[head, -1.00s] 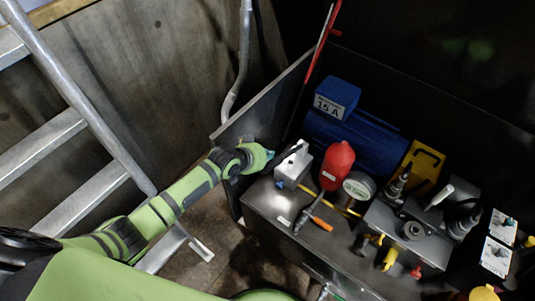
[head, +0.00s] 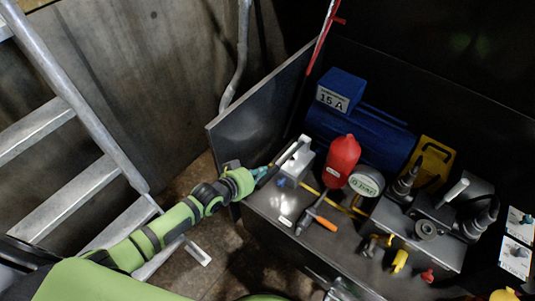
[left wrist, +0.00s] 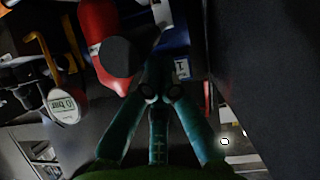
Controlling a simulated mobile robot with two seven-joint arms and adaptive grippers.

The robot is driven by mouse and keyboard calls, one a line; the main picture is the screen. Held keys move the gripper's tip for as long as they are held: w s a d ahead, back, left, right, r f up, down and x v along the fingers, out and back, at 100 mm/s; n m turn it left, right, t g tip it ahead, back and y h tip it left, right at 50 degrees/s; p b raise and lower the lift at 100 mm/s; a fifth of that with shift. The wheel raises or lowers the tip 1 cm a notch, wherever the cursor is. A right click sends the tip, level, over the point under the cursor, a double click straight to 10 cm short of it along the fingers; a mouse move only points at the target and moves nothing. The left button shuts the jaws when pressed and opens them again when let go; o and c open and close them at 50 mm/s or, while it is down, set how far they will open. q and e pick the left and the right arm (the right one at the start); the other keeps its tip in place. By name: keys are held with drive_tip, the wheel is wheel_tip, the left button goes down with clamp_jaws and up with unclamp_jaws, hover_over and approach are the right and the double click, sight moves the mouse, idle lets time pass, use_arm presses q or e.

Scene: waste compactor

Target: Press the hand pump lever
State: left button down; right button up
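My left gripper (head: 270,174) is beside the left end of the machine top, next to a pale metal block (head: 300,160). A thin dark bar runs over the block; I cannot tell whether the gripper touches it. I cannot tell for sure which part is the hand pump lever. My right gripper is not seen.
A red vessel (head: 341,160), a round gauge (head: 366,182) and a blue motor (head: 365,140) stand close to the right. A grey side panel (head: 255,110) rises behind the gripper. A metal ladder (head: 85,120) stands at left.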

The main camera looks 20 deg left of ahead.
use_arm(q)
wheel_tip(320, 180, down, 6)
drive_tip(key=s+b, duration=0.2)
drive_tip(key=b, duration=0.1)
drive_tip(key=shift+a+f, duration=0.2)
drive_tip(key=shift+a, duration=0.05)
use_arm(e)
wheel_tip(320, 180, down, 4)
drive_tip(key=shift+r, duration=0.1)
use_arm(q)
drive_tip(key=shift+f, duration=0.1)
wheel_tip(320, 180, up, 6)
drive_tip(key=w+p, duration=0.1)
drive_tip(key=p, duration=0.4)
drive_tip(key=s+a+r, duration=0.1)
drive_tip(key=s+a, duration=0.4)
drive_tip(key=s, duration=0.3)
drive_tip(key=shift+s+r+b, duration=0.3)
drive_tip(key=shift+s, duration=0.1)
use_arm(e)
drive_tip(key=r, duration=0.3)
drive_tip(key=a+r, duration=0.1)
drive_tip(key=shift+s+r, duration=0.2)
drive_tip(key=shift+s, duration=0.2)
